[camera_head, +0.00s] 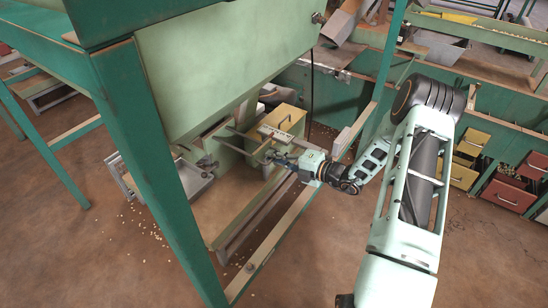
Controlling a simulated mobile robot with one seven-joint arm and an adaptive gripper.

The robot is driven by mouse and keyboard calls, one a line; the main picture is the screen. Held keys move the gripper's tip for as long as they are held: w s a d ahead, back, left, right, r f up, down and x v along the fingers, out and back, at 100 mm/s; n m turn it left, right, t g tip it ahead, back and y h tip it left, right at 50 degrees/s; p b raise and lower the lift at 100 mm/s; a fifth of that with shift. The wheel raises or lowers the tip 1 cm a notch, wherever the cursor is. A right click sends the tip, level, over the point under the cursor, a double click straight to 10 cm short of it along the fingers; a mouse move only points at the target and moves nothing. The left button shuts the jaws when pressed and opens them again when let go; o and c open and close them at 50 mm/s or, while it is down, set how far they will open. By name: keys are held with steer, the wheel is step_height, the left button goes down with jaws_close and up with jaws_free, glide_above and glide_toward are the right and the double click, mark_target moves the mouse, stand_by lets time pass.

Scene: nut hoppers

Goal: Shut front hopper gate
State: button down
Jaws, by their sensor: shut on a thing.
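The front hopper (225,65) is a large pale-green bin that fills the upper middle, held in a dark green frame. Its gate (240,134) shows as thin metal bars and a slide under the narrow hopper bottom. My gripper (272,155) reaches in from the right, below and right of the hopper outlet. Its jaws are shut on the gate's handle at the outer end of the bars. The fingertips and handle are small and overlap, so the exact grip is hard to make out. How far the gate covers the outlet cannot be told.
A yellow-green box (284,119) stands just behind the gripper. A metal tray (192,180) sits below the outlet at left. A green frame leg (150,165) and a low rail (272,240) bound the space. Nuts are scattered on the brown floor. Drawers (508,192) line the right.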

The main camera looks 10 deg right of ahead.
steer(key=w+a+p, duration=0.1)
steer(key=w+a, duration=0.2)
steer(key=shift+w+a+r, duration=0.1)
steer(key=shift+w+a, duration=0.3)
steer(key=c, duration=2.1)
jaws_free()
steer(key=shift+a, duration=0.1)
glide_toward(264, 152)
steer(key=shift+s, duration=0.15)
